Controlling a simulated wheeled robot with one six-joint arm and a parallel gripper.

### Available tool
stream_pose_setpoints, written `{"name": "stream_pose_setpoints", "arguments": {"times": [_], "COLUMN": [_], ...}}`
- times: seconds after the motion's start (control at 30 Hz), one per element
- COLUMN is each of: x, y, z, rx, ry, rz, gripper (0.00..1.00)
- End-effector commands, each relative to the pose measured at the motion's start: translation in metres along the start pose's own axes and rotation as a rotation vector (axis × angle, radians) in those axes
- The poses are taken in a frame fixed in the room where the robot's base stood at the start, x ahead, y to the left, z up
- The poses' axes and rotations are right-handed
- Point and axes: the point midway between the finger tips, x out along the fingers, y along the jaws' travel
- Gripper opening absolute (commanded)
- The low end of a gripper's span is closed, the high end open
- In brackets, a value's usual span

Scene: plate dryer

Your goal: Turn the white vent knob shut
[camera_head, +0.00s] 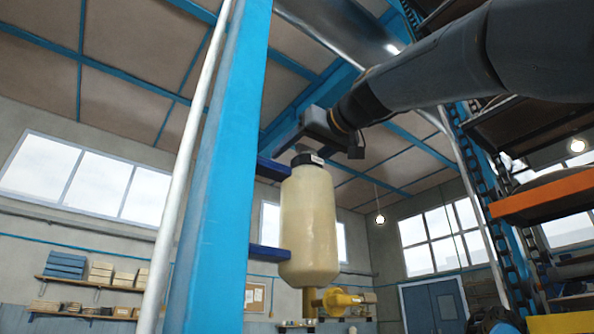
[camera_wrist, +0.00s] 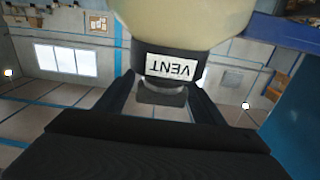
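A cream tank (camera_head: 308,225) hangs upright beside a blue post, with a dark neck at its top. In the wrist view the tank (camera_wrist: 188,18) is at the top of the picture, upside down. A black collar (camera_wrist: 195,62) on it carries a white label (camera_wrist: 172,68) reading VENT. Beyond the collar is a small knob (camera_wrist: 162,97), dark with a pale band; it does not look plainly white. My gripper (camera_head: 318,140) is at the tank's top. In the wrist view my gripper's (camera_wrist: 163,88) fingers stand apart on both sides of the knob, with narrow gaps; contact is unclear.
The blue post (camera_head: 222,170) and its blue brackets (camera_head: 268,252) stand close left of the tank. A yellow fitting (camera_head: 335,300) is below it. Shelving with an orange beam (camera_head: 540,195) rises at the right. Air around the tank's front is free.

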Motion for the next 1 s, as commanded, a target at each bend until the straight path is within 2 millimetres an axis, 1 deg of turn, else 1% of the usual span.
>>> {"name": "stream_pose_setpoints", "arguments": {"times": [0.13,0.23,0.5,0.63,0.8,1.0], "x": [-0.001,-0.009,-0.053,-0.068,-0.077,-0.078], "y": [0.000,0.001,0.001,0.002,0.001,0.000], "z": [0.000,0.001,0.002,0.001,0.001,0.000], "rx": [0.000,0.000,-0.002,-0.001,0.001,0.000], "ry": [0.000,0.001,0.001,0.001,0.000,0.000], "rz": [0.000,0.001,0.004,0.004,0.001,0.000], "gripper": [0.62,0.62,0.62,0.62,0.62,0.62]}}
